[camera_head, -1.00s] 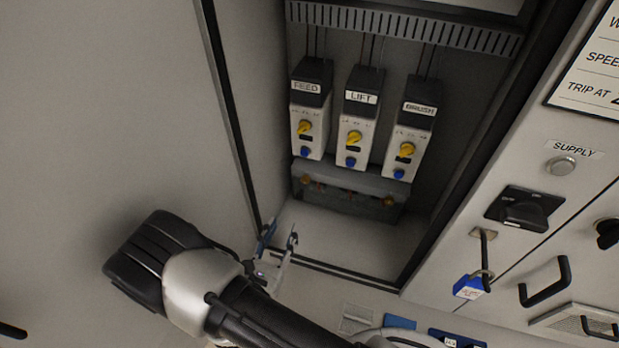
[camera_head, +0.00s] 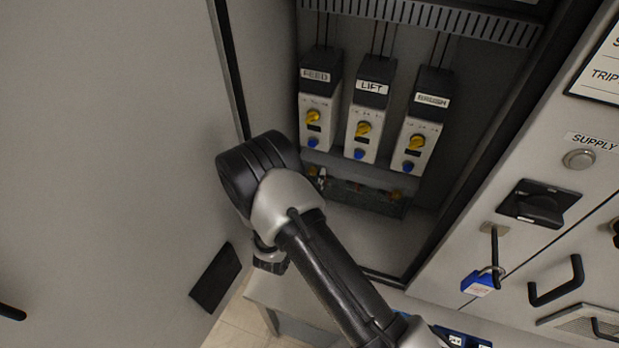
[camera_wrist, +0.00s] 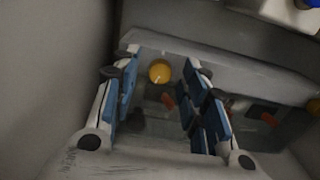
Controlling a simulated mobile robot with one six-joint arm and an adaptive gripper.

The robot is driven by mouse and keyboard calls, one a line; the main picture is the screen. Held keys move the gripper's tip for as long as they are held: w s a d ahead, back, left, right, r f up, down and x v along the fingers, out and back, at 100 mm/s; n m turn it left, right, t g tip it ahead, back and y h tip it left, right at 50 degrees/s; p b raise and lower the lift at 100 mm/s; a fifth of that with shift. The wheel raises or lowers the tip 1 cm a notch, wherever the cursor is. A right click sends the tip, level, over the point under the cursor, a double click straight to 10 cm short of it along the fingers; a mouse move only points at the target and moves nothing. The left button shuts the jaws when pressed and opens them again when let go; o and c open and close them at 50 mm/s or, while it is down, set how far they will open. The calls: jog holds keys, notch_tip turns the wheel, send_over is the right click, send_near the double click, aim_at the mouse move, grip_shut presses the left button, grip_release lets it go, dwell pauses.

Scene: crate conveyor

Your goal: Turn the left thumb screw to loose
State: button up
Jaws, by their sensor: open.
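The left thumb screw (camera_wrist: 160,71) is a round brass-yellow knob in the wrist view. It sits on a dark, see-through cover (camera_head: 352,192) under the row of drive modules. My gripper (camera_wrist: 161,66) is open, with one blue-padded finger on each side of the knob in the picture. I cannot tell whether the pads are level with it or touch it.
Modules labelled FEED (camera_head: 319,95), LIFT (camera_head: 368,110) and BRUSH (camera_head: 423,120) stand just above, with yellow knobs and blue buttons. The cabinet's side wall is close on the left. A blue padlock (camera_head: 477,284) hangs at right. The cabinet floor (camera_head: 385,235) is bare.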

jog(key=shift+c, duration=0.4)
grip_shut()
jog(key=n, duration=0.3)
dwell(0.4)
jog(key=shift+o, duration=0.4)
grip_release()
